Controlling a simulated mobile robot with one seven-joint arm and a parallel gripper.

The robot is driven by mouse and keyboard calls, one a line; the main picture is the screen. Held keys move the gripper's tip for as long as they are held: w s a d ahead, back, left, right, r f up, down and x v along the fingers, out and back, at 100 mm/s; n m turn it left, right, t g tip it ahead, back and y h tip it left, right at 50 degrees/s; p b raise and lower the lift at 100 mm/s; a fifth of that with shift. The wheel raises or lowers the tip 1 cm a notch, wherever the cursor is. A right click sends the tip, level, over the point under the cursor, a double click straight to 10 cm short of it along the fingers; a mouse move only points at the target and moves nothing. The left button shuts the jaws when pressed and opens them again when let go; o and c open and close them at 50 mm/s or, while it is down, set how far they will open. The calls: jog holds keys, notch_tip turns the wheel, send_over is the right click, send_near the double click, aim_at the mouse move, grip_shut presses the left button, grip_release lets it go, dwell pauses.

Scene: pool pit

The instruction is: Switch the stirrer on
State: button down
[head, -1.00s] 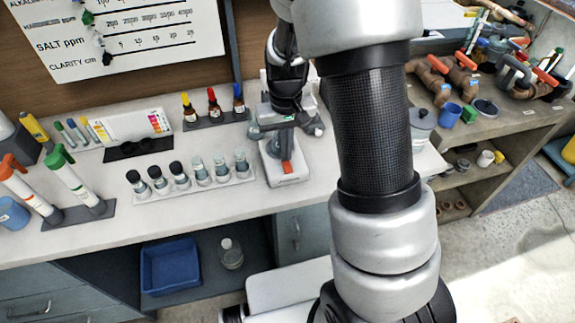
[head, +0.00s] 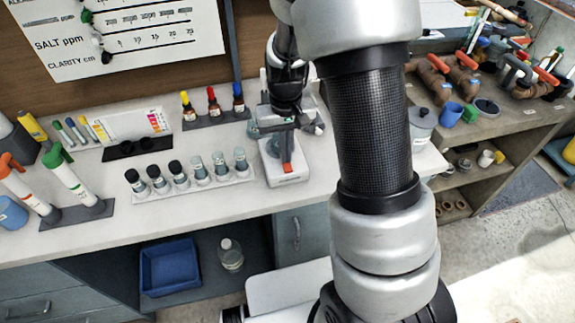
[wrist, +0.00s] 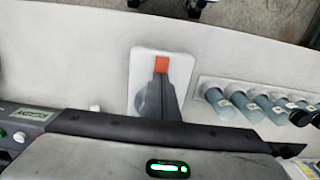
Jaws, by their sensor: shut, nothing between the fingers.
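The stirrer (head: 287,180) is a small white box at the front of the counter, with a red-orange switch (head: 287,168) on its top near the front. In the wrist view the stirrer (wrist: 143,62) shows as a pale plate, with the orange switch (wrist: 162,64) near its far end. My gripper (head: 287,152) is shut and empty, pointing down over the stirrer just behind the switch. In the wrist view its dark fingers (wrist: 164,82) end right beside the orange switch; I cannot tell whether they touch it. A grey rounded shape beside the fingers is partly hidden.
A rack of several capped vials (head: 195,180) stands close to the left of the stirrer. Dropper bottles (head: 213,103) stand behind it. A lidded grey container (head: 422,125) is to the right, beyond my arm. The counter's front edge is just before the stirrer.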

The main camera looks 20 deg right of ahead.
jog(key=shift+f, duration=0.15)
notch_tip(320, 180, up, 7)
jog(key=p, duration=0.5)
dwell(0.4)
dwell(0.4)
jog(key=s+r+t, duration=0.1)
jog(key=s+r, duration=0.3)
jog(key=r, duration=0.3)
jog(key=s+r+t, duration=0.2)
jog(key=s+r, duration=0.1)
jog(key=r, duration=0.5)
jog(key=s+r+t, duration=0.2)
jog(key=s+r, duration=0.4)
jog(key=s, duration=0.5)
jog(key=shift+s+r+t, duration=0.2)
jog(key=shift+r+t, duration=0.1)
jog(key=shift+r, duration=0.05)
